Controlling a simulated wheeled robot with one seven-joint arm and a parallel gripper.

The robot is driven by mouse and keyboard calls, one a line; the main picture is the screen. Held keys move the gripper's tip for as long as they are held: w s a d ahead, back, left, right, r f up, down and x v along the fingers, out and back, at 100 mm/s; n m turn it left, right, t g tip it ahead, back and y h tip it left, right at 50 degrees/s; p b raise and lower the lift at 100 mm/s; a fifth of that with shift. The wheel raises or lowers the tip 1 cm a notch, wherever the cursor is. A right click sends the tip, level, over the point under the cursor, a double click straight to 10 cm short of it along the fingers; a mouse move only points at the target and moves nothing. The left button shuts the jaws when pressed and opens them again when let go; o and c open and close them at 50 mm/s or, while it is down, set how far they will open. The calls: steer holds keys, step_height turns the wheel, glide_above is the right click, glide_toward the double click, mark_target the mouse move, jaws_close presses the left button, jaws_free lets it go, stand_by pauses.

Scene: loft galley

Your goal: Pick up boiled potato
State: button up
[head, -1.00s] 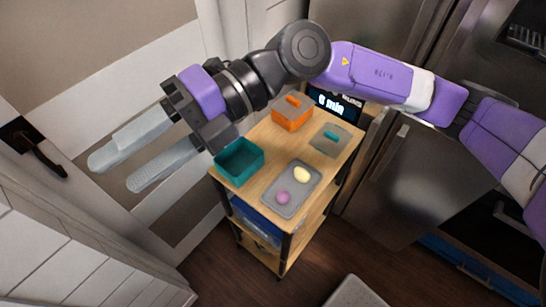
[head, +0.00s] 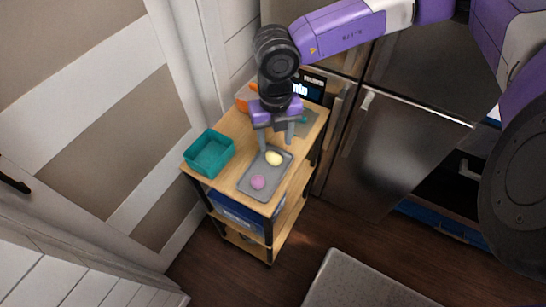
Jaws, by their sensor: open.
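The boiled potato (head: 274,158) is a pale yellow oval on a grey tray (head: 247,189) on top of the wooden cart. A pink-purple round item (head: 258,182) lies on the same tray, nearer the front. My gripper (head: 276,143) points down over the tray's back end, with its fingers apart. The fingertips are close to the potato, just behind it in the picture. I see no contact, and their exact height above the tray is hard to tell.
A teal open bin (head: 210,154) stands on the cart's left side. An orange container (head: 243,95) and a grey lid with a teal handle (head: 306,123) are at the back, partly hidden by my arm. A dark display (head: 308,85) stands behind. A fridge is at the right.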

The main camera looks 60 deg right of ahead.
mark_target(274, 154)
steer(key=shift+w+f+p, duration=0.1)
steer(key=shift+f+p, duration=0.55)
steer(key=shift+f, duration=2.75)
jaws_close()
